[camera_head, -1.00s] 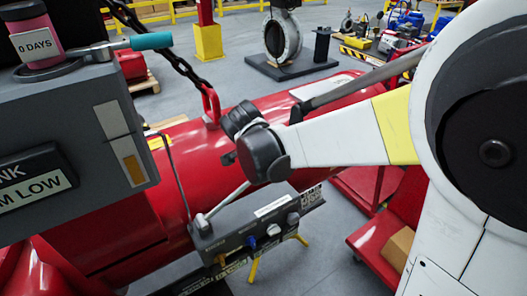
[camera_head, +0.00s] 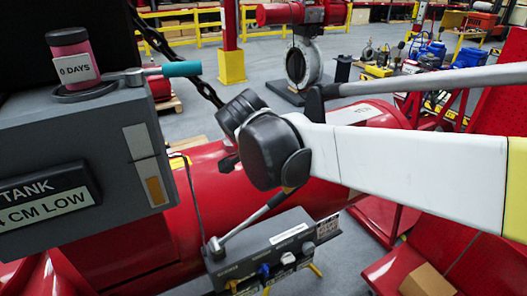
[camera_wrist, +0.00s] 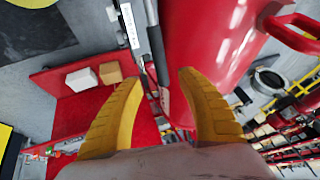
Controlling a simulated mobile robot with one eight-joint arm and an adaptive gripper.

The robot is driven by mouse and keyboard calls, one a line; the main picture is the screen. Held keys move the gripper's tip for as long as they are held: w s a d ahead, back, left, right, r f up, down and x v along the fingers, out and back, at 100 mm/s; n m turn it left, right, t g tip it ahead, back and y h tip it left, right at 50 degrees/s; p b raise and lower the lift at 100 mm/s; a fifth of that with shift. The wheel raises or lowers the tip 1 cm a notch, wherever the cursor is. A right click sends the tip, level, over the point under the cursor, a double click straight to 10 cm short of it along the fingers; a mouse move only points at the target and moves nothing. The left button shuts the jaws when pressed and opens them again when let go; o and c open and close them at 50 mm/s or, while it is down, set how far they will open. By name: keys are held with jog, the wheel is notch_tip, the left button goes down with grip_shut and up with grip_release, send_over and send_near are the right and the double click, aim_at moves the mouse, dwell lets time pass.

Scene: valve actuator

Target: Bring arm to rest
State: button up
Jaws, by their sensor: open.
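My white arm reaches in from the right in the head view, with its dark wrist joint in front of the red tank (camera_head: 350,150). My gripper is hidden or not clear in the head view. In the wrist view my gripper (camera_wrist: 160,85) shows two yellow fingers spread apart, with nothing held between them. The red tank (camera_wrist: 210,50) also shows beyond the fingers there, at the upper right.
A grey control box (camera_head: 80,130) with a pink jar (camera_head: 72,55) stands at the left. A grey valve panel (camera_head: 265,250) with a long lever sits below my wrist. A red cart (camera_head: 395,270) holding a cardboard box (camera_head: 428,280) is at the lower right.

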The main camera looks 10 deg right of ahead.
jog(key=shift+s+a+r, duration=0.1)
jog(key=shift+a+r, duration=0.05)
jog(key=shift+r, duration=0.15)
jog(key=s+d+f+n+t+y+b, duration=0.1)
jog(key=s+d+f+n+y+b, duration=0.1)
jog(key=s+f+n+b, duration=0.4)
jog(key=s+d+f+n+t+y+b, duration=0.1)
jog(key=s+d+f+n+y+b, duration=0.1)
jog(key=s+f+n+b, duration=0.5)
notch_tip(320, 180, down, 5)
jog(key=shift+s+d+r+n+t+b, duration=0.1)
jog(key=shift+s+d+n+t+b, duration=0.25)
jog(key=shift+s+d, duration=0.55)
dwell(0.5)
